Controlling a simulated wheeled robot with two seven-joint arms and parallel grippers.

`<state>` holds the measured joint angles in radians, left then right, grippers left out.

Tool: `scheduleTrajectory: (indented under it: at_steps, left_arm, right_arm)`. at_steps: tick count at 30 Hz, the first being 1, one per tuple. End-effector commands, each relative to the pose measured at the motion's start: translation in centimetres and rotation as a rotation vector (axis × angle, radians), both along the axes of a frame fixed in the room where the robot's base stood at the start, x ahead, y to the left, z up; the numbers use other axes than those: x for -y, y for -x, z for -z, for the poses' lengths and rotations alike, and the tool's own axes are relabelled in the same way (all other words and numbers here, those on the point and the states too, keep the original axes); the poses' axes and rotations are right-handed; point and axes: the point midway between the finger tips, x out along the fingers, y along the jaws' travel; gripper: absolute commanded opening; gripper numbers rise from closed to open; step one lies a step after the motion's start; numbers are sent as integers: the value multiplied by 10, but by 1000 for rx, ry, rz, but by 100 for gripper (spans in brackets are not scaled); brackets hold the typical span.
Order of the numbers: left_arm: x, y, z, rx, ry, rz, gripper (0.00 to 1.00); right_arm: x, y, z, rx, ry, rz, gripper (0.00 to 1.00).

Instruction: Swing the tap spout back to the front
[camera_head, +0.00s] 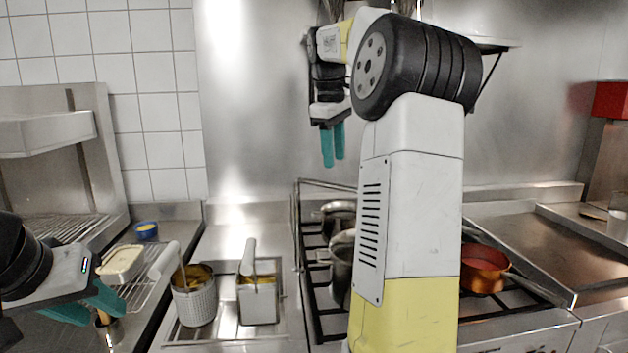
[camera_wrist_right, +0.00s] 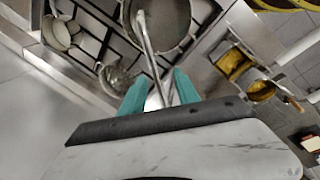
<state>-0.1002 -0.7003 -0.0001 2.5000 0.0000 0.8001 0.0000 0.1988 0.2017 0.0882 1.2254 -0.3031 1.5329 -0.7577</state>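A slim metal bar (camera_wrist_right: 147,42), which looks like the tap spout, runs between the fingers of my right gripper (camera_wrist_right: 160,82) in the right wrist view, and its rounded end lies over a pan. The tap does not show clearly in the head view, where my arm covers much of the middle. My right gripper (camera_head: 333,160) points down there, high in front of the steel wall, with its fingers slightly apart. Gaps show beside the bar, though contact is hard to judge.
The stove has several pots (camera_head: 338,210) and an orange pan (camera_head: 485,270). A bracketed shelf (camera_head: 498,43) sticks out behind my right arm.

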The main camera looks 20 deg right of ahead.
Motion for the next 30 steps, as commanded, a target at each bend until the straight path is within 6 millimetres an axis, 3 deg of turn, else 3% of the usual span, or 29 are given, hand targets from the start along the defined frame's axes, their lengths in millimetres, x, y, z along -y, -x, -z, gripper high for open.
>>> scheduleTrajectory:
  at_steps: [7,19,30]
  left_arm:
    - [0,0,0,0,0,0,36]
    - [0,0,0,0,0,0,36]
    - [0,0,0,0,0,0,36]
  right_arm:
    - [17,-11,12,-35,14,-19,38]
    - [25,-18,69,-32,14,-19,38]
    - [26,-19,77,-30,14,-19,38]
